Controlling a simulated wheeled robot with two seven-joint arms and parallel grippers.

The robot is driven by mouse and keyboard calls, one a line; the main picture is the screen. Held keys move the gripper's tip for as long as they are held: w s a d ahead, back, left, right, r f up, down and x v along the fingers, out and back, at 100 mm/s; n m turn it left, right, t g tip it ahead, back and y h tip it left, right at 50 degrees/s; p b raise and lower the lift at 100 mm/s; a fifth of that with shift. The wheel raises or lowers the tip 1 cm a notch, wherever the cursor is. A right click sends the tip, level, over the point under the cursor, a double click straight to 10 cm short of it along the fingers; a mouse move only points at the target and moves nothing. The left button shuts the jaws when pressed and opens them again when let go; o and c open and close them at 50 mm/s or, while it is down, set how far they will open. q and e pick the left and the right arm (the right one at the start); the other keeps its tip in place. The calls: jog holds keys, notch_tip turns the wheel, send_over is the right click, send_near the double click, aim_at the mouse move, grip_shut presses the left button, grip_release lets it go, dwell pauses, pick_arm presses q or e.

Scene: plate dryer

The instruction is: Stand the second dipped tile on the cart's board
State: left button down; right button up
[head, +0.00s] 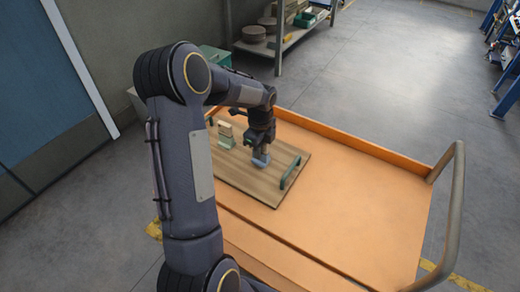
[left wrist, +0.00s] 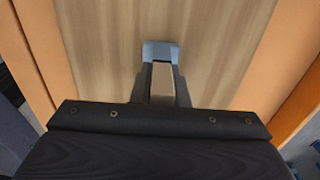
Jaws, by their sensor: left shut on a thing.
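My left gripper (head: 260,146) is shut on a tile, whose blue-grey end (head: 260,160) shows below the fingers in the head view. The left wrist view shows this blue end (left wrist: 160,52) past the fingertips and the tile's beige part (left wrist: 161,82) between the fingers (left wrist: 160,85). The tile is over the wooden board (head: 248,188) on the cart; I cannot tell whether it touches the board. A cream tile-like piece (head: 225,129) with a green lower part stands on the board, left of my gripper. My right gripper is out of view.
The orange cart (head: 360,205) has a raised far edge and a grey push handle (head: 455,215) at right. A green handle (head: 290,172) rises from the board's right side. The cart's right part is clear. A shelf (head: 285,42) stands behind.

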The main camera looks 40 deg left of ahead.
pick_arm(q)
jog(key=shift+f, duration=0.2)
jog(key=c, duration=1.4)
grip_release()
jog(key=shift+r, duration=0.1)
